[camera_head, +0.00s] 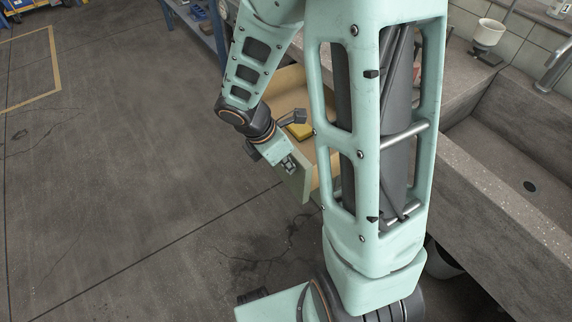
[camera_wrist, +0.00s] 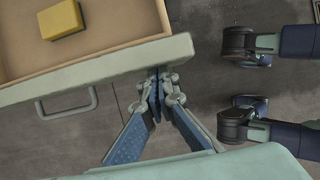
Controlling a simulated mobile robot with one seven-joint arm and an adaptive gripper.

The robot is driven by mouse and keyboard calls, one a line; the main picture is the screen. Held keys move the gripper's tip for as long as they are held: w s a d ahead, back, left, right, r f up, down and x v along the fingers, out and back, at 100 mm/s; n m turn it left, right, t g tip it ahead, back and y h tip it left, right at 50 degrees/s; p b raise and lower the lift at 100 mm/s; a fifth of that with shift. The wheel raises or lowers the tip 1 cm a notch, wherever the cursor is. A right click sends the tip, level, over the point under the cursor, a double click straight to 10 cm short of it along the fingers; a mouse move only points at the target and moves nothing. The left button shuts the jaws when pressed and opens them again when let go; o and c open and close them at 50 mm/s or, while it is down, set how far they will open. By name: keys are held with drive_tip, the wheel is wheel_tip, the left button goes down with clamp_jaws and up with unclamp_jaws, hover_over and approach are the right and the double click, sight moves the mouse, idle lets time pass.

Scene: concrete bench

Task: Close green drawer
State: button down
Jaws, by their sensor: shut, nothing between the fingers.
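The green drawer stands pulled out, with its pale green front (camera_head: 307,180) and wooden inside showing in the head view. In the wrist view, its front's top edge (camera_wrist: 95,72) slants across the upper left. A yellow sponge-like block (camera_wrist: 61,20) lies inside, and it also shows in the head view (camera_head: 299,131). My gripper (camera_wrist: 158,76) is shut and empty, its fingertips at the drawer front near its right end. They look to touch it or nearly so. In the head view my gripper (camera_head: 289,164) is beside the front. My arm hides part of the drawer.
A grey handle (camera_wrist: 67,104) shows below the drawer edge in the wrist view. A concrete sink (camera_head: 510,185) and counter are on the right, with a white cup (camera_head: 488,33) on a scale-like base. A blue shelf (camera_head: 198,28) stands behind. The floor at left is clear.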

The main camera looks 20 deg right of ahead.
drive_tip(key=w+d+p, duration=0.3)
drive_tip(key=d+p, duration=0.1)
drive_tip(key=d, duration=0.8)
drive_tip(key=w+d+p, duration=0.3)
drive_tip(key=d+p, duration=0.2)
drive_tip(key=d, duration=0.7)
drive_tip(key=shift+w+d, duration=0.25)
drive_tip(key=shift+d+r, duration=0.15)
drive_tip(key=shift+r, duration=0.05)
drive_tip(key=shift+w, duration=0.1)
